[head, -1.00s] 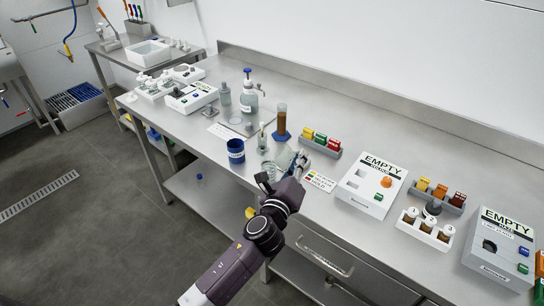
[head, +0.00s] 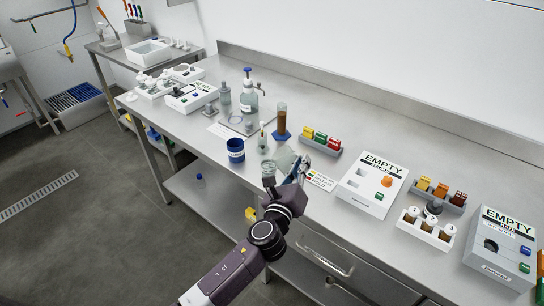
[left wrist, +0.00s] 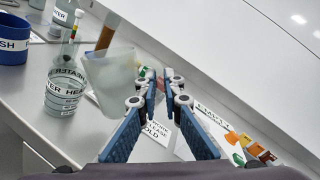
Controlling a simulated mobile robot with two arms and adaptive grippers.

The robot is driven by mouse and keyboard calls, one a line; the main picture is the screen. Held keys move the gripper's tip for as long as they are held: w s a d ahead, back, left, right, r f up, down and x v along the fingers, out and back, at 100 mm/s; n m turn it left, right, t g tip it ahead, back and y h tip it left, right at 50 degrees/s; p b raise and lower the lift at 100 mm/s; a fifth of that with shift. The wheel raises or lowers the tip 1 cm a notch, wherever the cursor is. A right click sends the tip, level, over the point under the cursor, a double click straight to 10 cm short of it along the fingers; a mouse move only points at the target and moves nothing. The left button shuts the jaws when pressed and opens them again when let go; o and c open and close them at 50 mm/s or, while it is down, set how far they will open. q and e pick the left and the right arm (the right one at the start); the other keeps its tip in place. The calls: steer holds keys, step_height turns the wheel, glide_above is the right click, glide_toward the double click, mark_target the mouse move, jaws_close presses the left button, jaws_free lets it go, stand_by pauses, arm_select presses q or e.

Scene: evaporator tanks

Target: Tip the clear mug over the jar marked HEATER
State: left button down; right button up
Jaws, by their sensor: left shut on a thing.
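My left gripper (head: 298,170) is shut on the clear mug (head: 285,158), which is held above the bench. In the left wrist view the mug (left wrist: 110,78) is a pale see-through shape left of the fingertips (left wrist: 158,84), and it looks tilted. The clear jar marked HEATER (left wrist: 64,93) stands on the bench just left of the mug, and its label is readable. In the head view the jar (head: 268,172) is partly hidden behind my wrist. I cannot tell whether the mug's rim is over the jar's mouth, or what the mug holds.
A blue cup (head: 236,150) stands left of the jar. A brown-filled cylinder (head: 281,121) and a rack of coloured blocks (head: 320,142) stand behind. A printed card (head: 321,180) lies to the right, then a white EMPTY box (head: 372,186). The bench's back strip is clear.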

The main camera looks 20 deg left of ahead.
arm_select(q)
steer(key=shift+d+f+m+b, duration=0.15)
steer(key=shift+f+m+b, duration=0.3)
steer(key=shift+f+m, duration=1.65)
steer(key=shift+r, duration=0.15)
steer(key=shift+d+r+m+p, duration=0.5)
steer(key=shift+r+p, duration=0.35)
steer(key=shift+p, duration=0.25)
steer(key=shift+d+r+m+p, duration=0.5)
steer(key=shift+r+p, duration=0.35)
steer(key=shift+p, duration=0.3)
steer(key=shift+d+r+m+p, duration=0.5)
steer(key=shift+r+p, duration=0.35)
steer(key=shift+p, duration=0.25)
